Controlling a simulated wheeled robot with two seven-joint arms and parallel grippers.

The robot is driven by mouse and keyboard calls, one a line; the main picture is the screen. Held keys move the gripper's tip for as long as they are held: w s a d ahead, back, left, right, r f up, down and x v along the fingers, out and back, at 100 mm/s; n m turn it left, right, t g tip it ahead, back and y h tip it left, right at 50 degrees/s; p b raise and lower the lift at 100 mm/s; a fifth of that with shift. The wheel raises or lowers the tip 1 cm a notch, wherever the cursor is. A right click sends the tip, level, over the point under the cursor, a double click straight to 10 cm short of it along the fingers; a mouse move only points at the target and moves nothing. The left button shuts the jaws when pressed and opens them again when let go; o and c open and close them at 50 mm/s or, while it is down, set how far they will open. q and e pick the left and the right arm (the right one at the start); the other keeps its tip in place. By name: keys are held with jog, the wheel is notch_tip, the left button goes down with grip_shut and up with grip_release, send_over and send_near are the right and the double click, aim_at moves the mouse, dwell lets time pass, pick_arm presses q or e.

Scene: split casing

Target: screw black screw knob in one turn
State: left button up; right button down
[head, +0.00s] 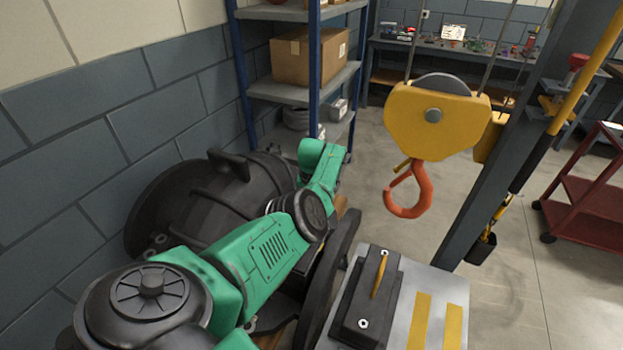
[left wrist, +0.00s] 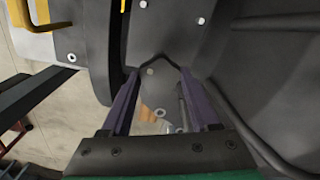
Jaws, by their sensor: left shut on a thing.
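The dark casing (head: 195,215) lies by the wall at the left in the head view, with my green left arm reaching across it. A dark round flange edge (head: 338,270) stands to its right. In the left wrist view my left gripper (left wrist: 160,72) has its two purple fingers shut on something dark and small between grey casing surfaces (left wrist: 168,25). The black screw knob cannot be clearly made out; it is probably the thing between the fingertips. In the head view the left gripper is hidden behind the arm and casing. My right gripper is in neither view.
A black block with a yellow handle (head: 368,300) sits on a grey plate with yellow stripes (head: 436,290). An orange hook (head: 410,192) hangs from a yellow pulley block (head: 437,118). Shelving with a cardboard box (head: 308,57) stands behind. A red cart (head: 590,205) is at right, with clear floor before it.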

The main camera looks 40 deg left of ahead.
pick_arm(q)
jog(key=m+p, duration=0.1)
jog(key=m, duration=0.3)
jog(key=shift+a+r+m, duration=0.1)
jog(key=shift+r+m, duration=0.05)
jog(key=shift+m, duration=0.15)
jog(key=m+p, duration=0.1)
jog(key=m, duration=0.3)
jog(key=shift+m, duration=0.3)
jog(key=m, duration=0.4)
jog(key=shift+w+m, duration=0.1)
jog(key=shift+m, duration=0.2)
jog(key=m, duration=0.4)
jog(key=shift+p, duration=0.3)
jog(key=m, duration=0.5)
jog(key=shift+m, duration=0.4)
jog(key=m, duration=0.5)
jog(key=shift+r+m, duration=0.1)
jog(key=shift+m, duration=0.2)
jog(key=m, duration=0.5)
jog(key=shift+b, duration=0.3)
jog(key=m+b, duration=0.1)
jog(key=m, duration=0.2)
jog(key=m+b, duration=0.2)
jog(key=b, duration=0.2)
jog(key=m+b, duration=0.3)
jog(key=b, duration=0.2)
jog(key=shift+f, duration=0.4)
jog(key=shift+r+m+b, duration=0.3)
jog(key=shift+b, duration=0.35)
